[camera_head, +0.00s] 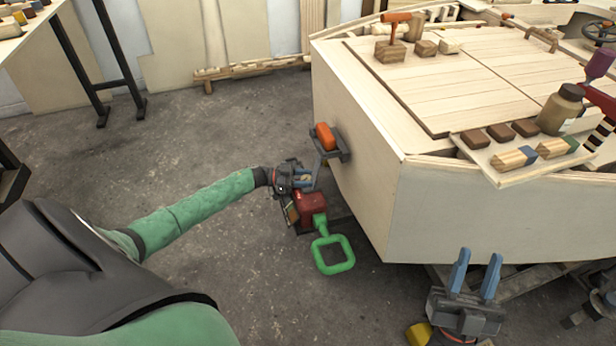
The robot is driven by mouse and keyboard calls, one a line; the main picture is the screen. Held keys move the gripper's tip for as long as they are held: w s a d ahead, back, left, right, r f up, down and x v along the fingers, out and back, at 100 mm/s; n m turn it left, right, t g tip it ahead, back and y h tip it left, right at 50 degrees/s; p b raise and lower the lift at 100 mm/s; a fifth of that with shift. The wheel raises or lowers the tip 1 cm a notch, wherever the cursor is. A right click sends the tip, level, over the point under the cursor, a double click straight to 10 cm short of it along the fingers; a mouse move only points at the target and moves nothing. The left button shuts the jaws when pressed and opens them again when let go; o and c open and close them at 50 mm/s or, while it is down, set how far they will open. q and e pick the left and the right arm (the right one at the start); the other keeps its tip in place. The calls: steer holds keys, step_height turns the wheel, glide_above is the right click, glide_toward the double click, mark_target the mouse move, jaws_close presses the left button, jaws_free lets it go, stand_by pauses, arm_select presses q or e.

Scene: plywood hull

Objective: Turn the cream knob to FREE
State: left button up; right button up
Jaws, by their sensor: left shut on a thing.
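I cannot make out a cream knob with a FREE mark; a small cream round piece (449,45) sits on the hull top, its nature unclear. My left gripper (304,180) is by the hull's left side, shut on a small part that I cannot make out. It is just below a grey bracket (328,155) with an orange block (326,137). A red box (311,207) with a green square loop (333,254) is right below the gripper; whether they touch is unclear. My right gripper (475,276) is open and empty in front of the hull, fingers up.
The plywood hull (480,215) fills the right side. On it are an orange-handled tool (393,28), wooden blocks, a jar (560,108) and a board (520,172) with pegs. The grey floor (210,125) at left is clear. A yellow piece (419,333) lies by my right gripper.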

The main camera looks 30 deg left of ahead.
arm_select(q)
steer(key=shift+r+n+t+y+p, duration=0.1)
steer(key=shift+n+t+y+p, duration=0.3)
steer(key=shift+p, duration=0.45)
steer(key=shift+n+t+p, duration=0.3)
steer(key=shift+t+p, duration=0.2)
steer(key=shift+p, duration=0.1)
arm_select(e)
step_height(320, 180, down, 33)
steer(key=w+a+g+h, duration=0.2)
steer(key=g+h, duration=0.1)
steer(key=g, duration=0.9)
steer(key=shift+w+a+f+m+g, duration=0.2)
steer(key=shift+w+a+m+g, duration=0.1)
steer(key=shift+w+a, duration=0.05)
arm_select(q)
steer(key=o, duration=1)
steer(key=shift+a, duration=0.1)
